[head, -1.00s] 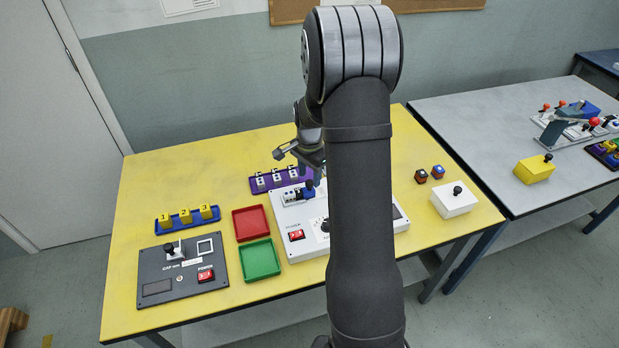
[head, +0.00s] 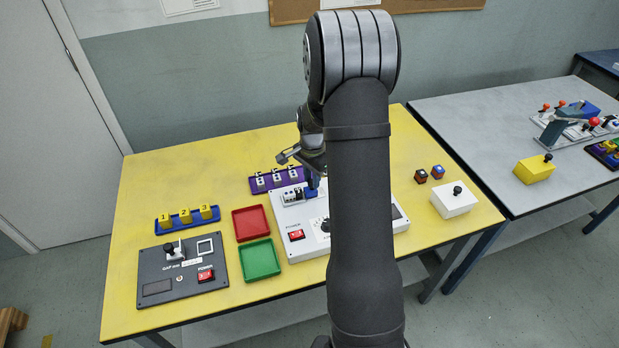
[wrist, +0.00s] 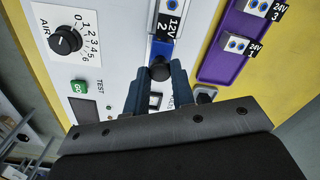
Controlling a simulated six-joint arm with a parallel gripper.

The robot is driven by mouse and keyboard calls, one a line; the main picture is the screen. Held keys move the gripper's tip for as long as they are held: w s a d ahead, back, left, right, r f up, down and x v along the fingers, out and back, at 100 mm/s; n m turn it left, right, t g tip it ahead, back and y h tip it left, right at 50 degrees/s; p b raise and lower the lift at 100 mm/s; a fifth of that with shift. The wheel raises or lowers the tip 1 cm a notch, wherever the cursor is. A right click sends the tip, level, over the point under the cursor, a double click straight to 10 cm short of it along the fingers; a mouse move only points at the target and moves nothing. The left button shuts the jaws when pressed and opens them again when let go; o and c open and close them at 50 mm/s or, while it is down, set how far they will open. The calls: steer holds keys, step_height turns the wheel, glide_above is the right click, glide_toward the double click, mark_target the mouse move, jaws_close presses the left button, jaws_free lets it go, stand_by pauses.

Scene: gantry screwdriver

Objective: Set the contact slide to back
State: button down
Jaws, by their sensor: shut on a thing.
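The white test panel (head: 279,223) stands on the yellow table. A black knob (wrist: 160,71), which looks like the contact slide's handle, sits between my fingertips in the wrist view, at the near end of a bay holding a block labelled 12V 2 (wrist: 166,27). My gripper (wrist: 158,80) is shut on this knob, with its dark blue fingers on either side. In the head view, my gripper (head: 312,190) reaches down onto the panel beside the block bay (head: 292,196). My fingers and arm hide part of the slide and panel.
A purple rack (head: 258,186) with several 24V blocks lies behind the panel. The AIR dial (wrist: 66,40) and green GO button (wrist: 78,87) are on the panel. Red (head: 250,223) and green (head: 260,260) trays stand to its left. A white box (head: 452,203) is at right.

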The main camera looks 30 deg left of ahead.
steer(key=shift+w+d, duration=0.8)
steer(key=c, duration=1.2)
jaws_free()
steer(key=shift+r, duration=0.1)
step_height(320, 180, up, 17)
steer(key=shift+r, duration=0.15)
step_height(320, 180, down, 18)
steer(key=shift+s+r, duration=0.1)
steer(key=shift+r, duration=0.05)
steer(key=shift+s+a+r, duration=0.1)
steer(key=shift+s+a, duration=0.1)
steer(key=shift+a, duration=0.1)
